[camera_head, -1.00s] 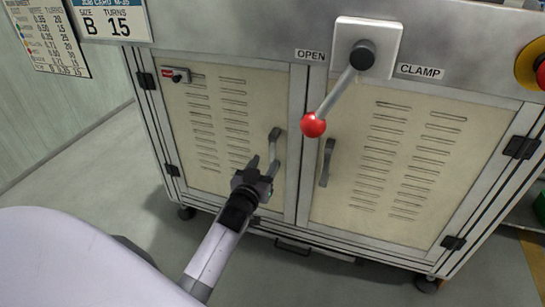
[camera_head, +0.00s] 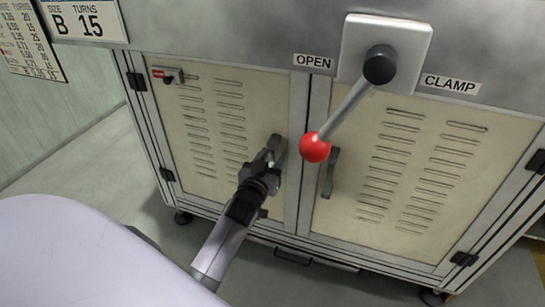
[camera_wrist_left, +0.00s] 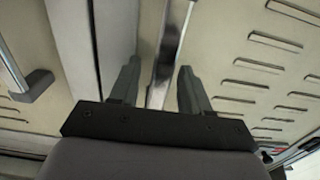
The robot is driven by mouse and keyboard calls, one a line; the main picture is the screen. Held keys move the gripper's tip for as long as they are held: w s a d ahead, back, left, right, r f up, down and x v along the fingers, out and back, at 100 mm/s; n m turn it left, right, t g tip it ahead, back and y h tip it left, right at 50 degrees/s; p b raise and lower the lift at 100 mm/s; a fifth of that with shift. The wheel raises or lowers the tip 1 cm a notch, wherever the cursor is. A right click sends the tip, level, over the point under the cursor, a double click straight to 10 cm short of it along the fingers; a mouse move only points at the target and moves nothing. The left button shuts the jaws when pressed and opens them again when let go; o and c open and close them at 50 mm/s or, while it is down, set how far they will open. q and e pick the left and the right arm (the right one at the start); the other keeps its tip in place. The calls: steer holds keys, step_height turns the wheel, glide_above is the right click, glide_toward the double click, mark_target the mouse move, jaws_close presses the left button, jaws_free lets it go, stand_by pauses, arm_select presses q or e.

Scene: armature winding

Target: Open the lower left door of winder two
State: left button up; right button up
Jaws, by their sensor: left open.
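The lower left door (camera_head: 215,150) is a cream louvred panel in a grey frame and looks shut. Its upright grey bar handle (camera_head: 278,145) is near the door's right edge. My left gripper (camera_head: 268,158) is at this handle and partly covers it. In the left wrist view my left gripper (camera_wrist_left: 160,88) is open, with one finger on each side of the left door's handle (camera_wrist_left: 170,45). I cannot tell whether the fingers touch it. My right gripper is not in view.
The lower right door (camera_head: 400,165) is beside it, with its own handle (camera_head: 328,172). A clamp lever with a red ball (camera_head: 315,147) hangs above and right of my left gripper. A small red-labelled latch (camera_head: 168,75) is at the left door's upper left.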

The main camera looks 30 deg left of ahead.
arm_select(q)
jaws_close()
steer(key=shift+s, duration=0.15)
